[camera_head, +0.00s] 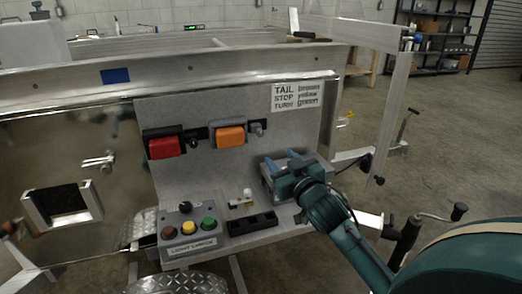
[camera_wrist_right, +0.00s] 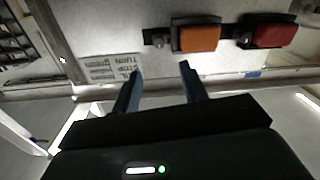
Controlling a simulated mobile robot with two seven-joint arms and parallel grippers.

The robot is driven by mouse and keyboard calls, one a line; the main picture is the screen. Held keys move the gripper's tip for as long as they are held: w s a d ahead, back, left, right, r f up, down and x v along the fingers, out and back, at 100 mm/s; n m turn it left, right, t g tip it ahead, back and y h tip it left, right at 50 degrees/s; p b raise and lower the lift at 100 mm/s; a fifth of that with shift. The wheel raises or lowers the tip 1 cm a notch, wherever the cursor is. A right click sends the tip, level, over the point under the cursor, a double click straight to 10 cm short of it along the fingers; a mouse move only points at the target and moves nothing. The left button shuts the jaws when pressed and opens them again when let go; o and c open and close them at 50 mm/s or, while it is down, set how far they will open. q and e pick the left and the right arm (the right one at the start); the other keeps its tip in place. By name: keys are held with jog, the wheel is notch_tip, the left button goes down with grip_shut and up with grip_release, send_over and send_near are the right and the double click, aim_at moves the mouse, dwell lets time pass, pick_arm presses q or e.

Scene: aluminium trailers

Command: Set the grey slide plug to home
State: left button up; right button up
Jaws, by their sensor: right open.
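A small grey plug (camera_head: 257,128) sits on a dark slide just right of the orange lamp (camera_head: 230,136) on the upright grey panel. It also shows in the right wrist view (camera_wrist_right: 158,40), beside the orange lamp (camera_wrist_right: 198,38). A similar plug (camera_head: 193,141) sits beside the red lamp (camera_head: 165,147); I cannot tell for certain which one is the task's plug. My right gripper (camera_head: 281,158) is open and empty, below and right of the orange lamp's plug. In the wrist view its fingertips (camera_wrist_right: 161,70) are apart, with the plug beyond them, untouched.
A grey button box (camera_head: 189,236) and a black tray (camera_head: 252,224) sit on the lower shelf. A label (camera_head: 296,96) is on the panel's upper right. A trailer post (camera_head: 392,115) stands right of the panel. The panel front near the gripper is clear.

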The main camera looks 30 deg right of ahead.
aim_at(261, 134)
jog(key=w+d, duration=0.1)
jog(key=w, duration=0.7)
jog(key=w+d, duration=0.1)
jog(key=w, duration=0.4)
jog(key=shift+d+r+b, duration=0.15)
jog(key=shift+d+b, duration=0.15)
jog(key=shift+d, duration=0.05)
jog(key=shift+c, duration=0.5)
grip_shut()
